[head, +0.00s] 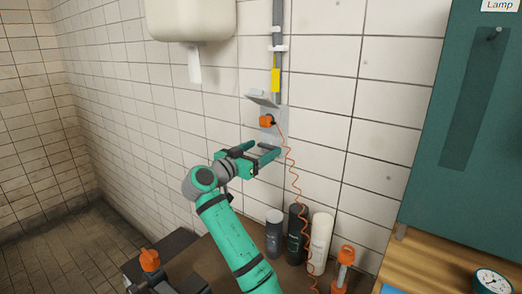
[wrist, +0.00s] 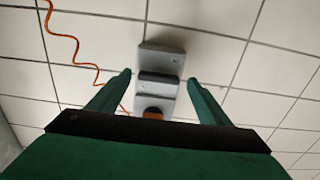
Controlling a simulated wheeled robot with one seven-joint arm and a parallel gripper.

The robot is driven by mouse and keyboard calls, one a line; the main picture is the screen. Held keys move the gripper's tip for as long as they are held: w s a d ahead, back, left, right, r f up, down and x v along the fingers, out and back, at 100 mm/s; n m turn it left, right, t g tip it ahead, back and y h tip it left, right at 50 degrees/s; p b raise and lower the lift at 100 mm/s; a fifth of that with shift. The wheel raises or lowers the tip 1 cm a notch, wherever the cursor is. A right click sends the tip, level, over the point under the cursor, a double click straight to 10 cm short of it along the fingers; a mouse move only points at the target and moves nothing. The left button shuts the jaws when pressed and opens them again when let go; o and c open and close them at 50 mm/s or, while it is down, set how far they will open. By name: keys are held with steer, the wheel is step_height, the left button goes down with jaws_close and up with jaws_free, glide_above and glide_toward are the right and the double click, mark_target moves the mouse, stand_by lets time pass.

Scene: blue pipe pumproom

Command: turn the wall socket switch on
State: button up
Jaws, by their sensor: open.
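The wall socket (head: 279,114) is a grey box on the tiled wall, with a raised grey flap (head: 262,98) and an orange plug (head: 266,121) in it. My gripper (head: 266,148) is open just below the plug and partly hides the wall there. In the wrist view, the grey socket unit (wrist: 161,60) appears between the fingertips of my open gripper (wrist: 158,79), with part of the orange plug (wrist: 152,112) nearer the gripper body. Nothing is held. I cannot clearly tell the switch or its position; contact with the wall is unclear.
An orange coiled cable (head: 291,180) hangs from the plug. Grey, black and white cylinders (head: 319,240) stand below on a brown surface. A conduit with a yellow tag (head: 275,80) runs above. A white dispenser (head: 190,18) is upper left; a green panel (head: 440,180) is right.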

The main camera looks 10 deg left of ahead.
steer(key=shift+w+d, duration=0.15)
steer(key=shift+w, duration=0.05)
steer(key=shift+s+d, duration=0.1)
steer(key=shift+s, duration=0.05)
steer(key=shift+c, duration=0.9)
steer(key=c, duration=0.9)
steer(key=shift+o, duration=0.2)
steer(key=shift+n, duration=0.3)
steer(key=n, duration=0.5)
steer(key=shift+a+f+n, duration=0.1)
steer(key=shift+a+n, duration=0.1)
steer(key=shift+n, duration=0.1)
steer(key=n, duration=0.5)
steer(key=shift+n, duration=0.3)
steer(key=shift+a, duration=0.1)
